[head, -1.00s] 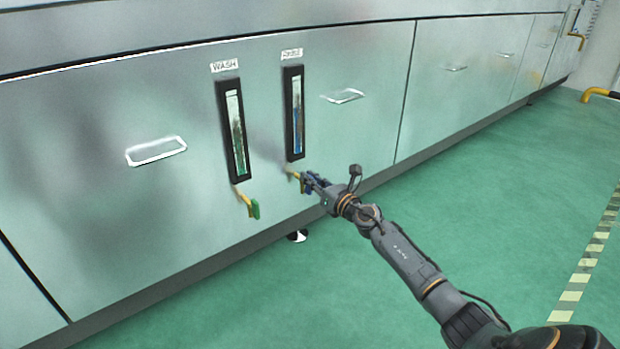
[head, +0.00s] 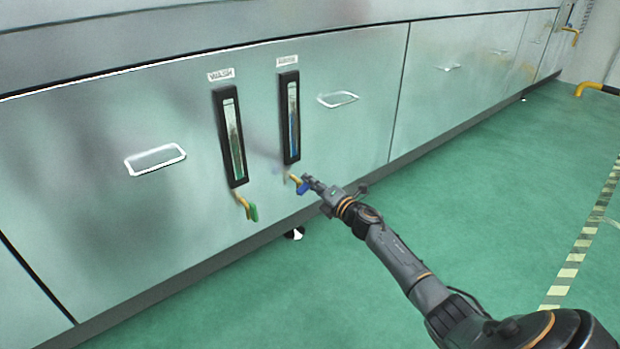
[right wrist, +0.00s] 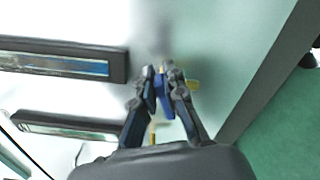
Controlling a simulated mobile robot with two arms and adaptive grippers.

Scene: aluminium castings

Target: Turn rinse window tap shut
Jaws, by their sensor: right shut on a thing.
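The rinse window (head: 290,118) is a black-framed sight glass with blue liquid, under a label on the steel cabinet. Below it is its tap, a brass body (head: 291,178) with a blue handle (head: 302,188). My right gripper (head: 306,183) is at this tap. The fingers partly hide the handle. My left gripper is not in view.
The wash window (head: 232,137) and its green-handled tap (head: 250,210) are to the left. Recessed handles (head: 155,159) sit on the cabinet panels. The green floor (head: 450,190) in front is clear, with a striped line (head: 566,272) at right.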

